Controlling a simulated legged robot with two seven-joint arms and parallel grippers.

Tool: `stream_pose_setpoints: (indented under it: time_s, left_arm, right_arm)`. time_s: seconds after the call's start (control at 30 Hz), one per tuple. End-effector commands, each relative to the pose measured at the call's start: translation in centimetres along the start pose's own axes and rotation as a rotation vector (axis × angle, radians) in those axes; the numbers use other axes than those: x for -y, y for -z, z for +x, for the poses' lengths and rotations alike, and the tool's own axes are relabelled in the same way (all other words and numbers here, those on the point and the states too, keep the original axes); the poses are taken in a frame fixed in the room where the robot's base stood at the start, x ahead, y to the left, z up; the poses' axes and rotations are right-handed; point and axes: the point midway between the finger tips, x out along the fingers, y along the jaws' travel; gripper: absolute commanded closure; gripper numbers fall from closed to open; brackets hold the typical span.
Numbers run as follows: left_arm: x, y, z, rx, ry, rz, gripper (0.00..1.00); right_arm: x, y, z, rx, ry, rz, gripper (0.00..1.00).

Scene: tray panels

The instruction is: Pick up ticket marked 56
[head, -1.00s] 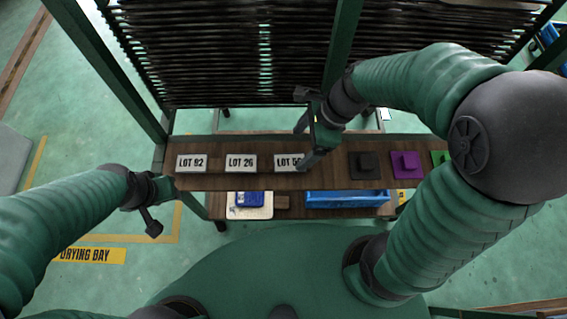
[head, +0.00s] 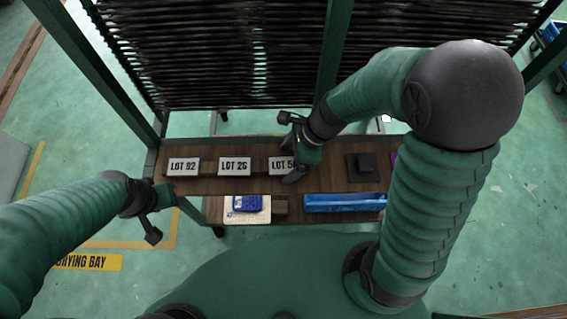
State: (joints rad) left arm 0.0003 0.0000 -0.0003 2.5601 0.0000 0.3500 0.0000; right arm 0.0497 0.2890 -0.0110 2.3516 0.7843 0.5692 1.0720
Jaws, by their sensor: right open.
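A white ticket (head: 279,164) lies at the right end of a row on the wooden shelf. It reads LOT 5, and its last digit is hidden behind my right gripper. My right gripper (head: 290,149) is open at this ticket's right edge, with one finger behind it and one near its front right corner. I cannot tell whether it touches the ticket. Tickets LOT 92 (head: 183,167) and LOT 26 (head: 234,166) lie to its left. My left gripper (head: 157,216) hangs left of the shelf, holding nothing visible; its opening is unclear.
A black block (head: 362,167) is right of the tickets, and a purple block (head: 393,160) is mostly hidden by my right arm. A lower shelf holds a blue calculator-like item (head: 248,203) on a pale sheet and a blue tray (head: 345,203). A slatted rack (head: 230,60) stands behind.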

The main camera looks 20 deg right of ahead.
Motion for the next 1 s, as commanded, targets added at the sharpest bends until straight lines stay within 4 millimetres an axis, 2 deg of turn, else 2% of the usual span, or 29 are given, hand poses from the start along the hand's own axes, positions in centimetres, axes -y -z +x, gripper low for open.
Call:
stream_pose_setpoints:
  time_s: [0.5, 0.57, 1.0]
  left_arm:
    - [-0.01, -0.02, 0.1, 0.0, 0.0, 0.001, 0.64]
    - [-0.01, -0.02, 0.1, 0.0, 0.0, 0.0, 0.64]
    - [-0.02, -0.02, 0.1, 0.0, 0.0, 0.001, 0.64]
  right_arm:
    - [-0.05, -0.06, 0.45, -0.003, 0.001, 0.0, 0.2]
    - [-0.03, -0.02, 0.44, -0.002, 0.001, 0.0, 0.27]
    - [-0.03, 0.01, 0.46, -0.003, 0.001, 0.0, 0.84]
